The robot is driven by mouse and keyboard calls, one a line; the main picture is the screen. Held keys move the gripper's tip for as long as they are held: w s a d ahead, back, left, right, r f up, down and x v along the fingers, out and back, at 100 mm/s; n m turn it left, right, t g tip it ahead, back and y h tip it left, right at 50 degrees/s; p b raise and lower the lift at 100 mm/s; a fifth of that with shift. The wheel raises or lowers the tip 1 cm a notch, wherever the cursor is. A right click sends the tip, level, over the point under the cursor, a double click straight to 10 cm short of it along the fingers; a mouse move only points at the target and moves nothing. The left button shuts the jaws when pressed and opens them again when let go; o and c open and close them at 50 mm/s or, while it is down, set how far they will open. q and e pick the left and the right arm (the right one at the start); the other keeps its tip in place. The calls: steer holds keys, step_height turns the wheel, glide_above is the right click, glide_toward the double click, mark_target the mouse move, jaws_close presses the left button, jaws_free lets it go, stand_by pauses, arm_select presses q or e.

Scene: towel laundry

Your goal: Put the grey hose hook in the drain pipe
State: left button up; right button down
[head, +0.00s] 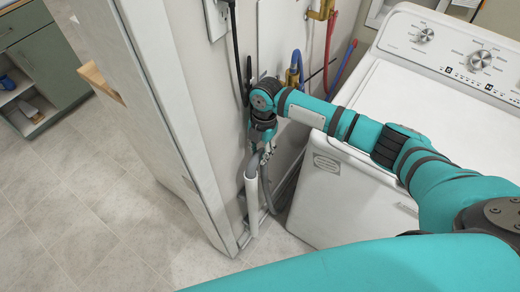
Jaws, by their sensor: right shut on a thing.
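My right gripper (266,150) is above the drain pipe (252,205), in the narrow gap between the wall and the white washer. It is shut on the grey hose hook (253,166), whose upper part is largely hidden by the gripper. The drain pipe is a white upright tube with its open top just below the gripper. One end of the hook points down at the pipe mouth; I cannot tell whether it is inside. The grey hose hangs down just right of the pipe. My left gripper is out of view.
The washer (335,195) stands close on the right. Blue and red hoses and a brass valve (321,12) are on the wall. The tiled floor at left is clear.

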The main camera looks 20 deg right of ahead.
steer(key=shift+f, duration=0.3)
steer(key=c, duration=0.9)
jaws_free()
steer(key=shift+c, duration=0.2)
steer(key=shift+r, duration=0.1)
step_height(320, 180, up, 10)
steer(key=p, duration=0.9)
steer(key=shift+p, duration=0.3)
